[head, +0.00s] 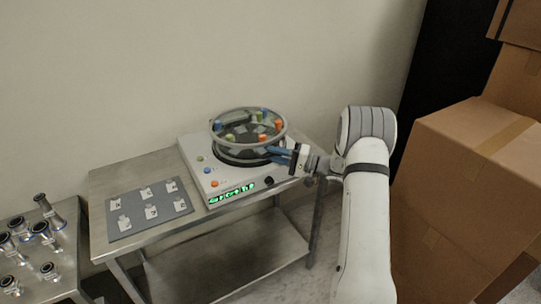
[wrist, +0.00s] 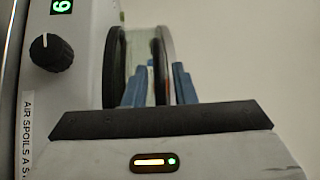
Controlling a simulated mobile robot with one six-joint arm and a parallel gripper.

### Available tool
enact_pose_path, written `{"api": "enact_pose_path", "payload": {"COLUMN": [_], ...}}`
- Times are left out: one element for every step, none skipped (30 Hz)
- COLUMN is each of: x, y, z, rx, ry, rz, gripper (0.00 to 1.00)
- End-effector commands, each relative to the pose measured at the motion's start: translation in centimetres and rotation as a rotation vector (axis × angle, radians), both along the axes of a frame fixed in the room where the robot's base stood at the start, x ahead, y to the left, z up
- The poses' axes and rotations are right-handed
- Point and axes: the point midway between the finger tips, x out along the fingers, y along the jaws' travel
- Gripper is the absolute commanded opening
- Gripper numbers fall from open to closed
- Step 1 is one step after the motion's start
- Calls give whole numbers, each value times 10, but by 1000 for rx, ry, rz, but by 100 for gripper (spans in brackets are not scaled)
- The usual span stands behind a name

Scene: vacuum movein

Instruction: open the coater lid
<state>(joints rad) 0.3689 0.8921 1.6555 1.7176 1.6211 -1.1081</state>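The coater (head: 212,178) is a white box with a green-lit display on the table. Its round clear lid (head: 248,111) has a grey rim and lies flat over the dark round bowl (head: 228,157), so it looks closed. My gripper (head: 272,154) reaches in from the right, with its blue fingertips at the lid's right front edge. In the wrist view the two blue fingers (wrist: 158,85) stand apart, with the lid rim (wrist: 166,60) seen edge-on between them. I cannot tell whether either finger touches the rim.
A dark knob (wrist: 51,52) is on the coater's front, near my gripper. A grey mat (head: 125,227) with several small pale pieces lies left on the metal table (head: 160,160). Metal fittings (head: 40,232) stand on another table. Cardboard boxes (head: 470,190) are stacked at right; a wall is behind.

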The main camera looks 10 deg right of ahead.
Motion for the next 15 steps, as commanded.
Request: {"api": "enact_pose_path", "payload": {"x": [0, 0, 0, 0, 0, 0, 0, 0, 0, 0, 0, 0, 0, 0, 0], "y": [0, 0, 0, 0, 0, -1, -1, -1, -1, -1, -1, -1, -1, -1, -1], "z": [0, 0, 0, 0, 0, 0, 0, 0, 0, 0, 0, 0, 0, 0, 0], "rx": [0, 0, 0, 0, 0, 0, 0, 0, 0, 0, 0, 0, 0, 0, 0], "ry": [0, 0, 0, 0, 0, 0, 0, 0, 0, 0, 0, 0, 0, 0, 0], "rz": [0, 0, 0, 0, 0, 0, 0, -1, -1, -1, -1, -1, -1, -1, -1], "gripper": [20, 17, 14, 12, 9, 6, 4, 1, 0, 0, 0, 0, 0, 0, 0]}}
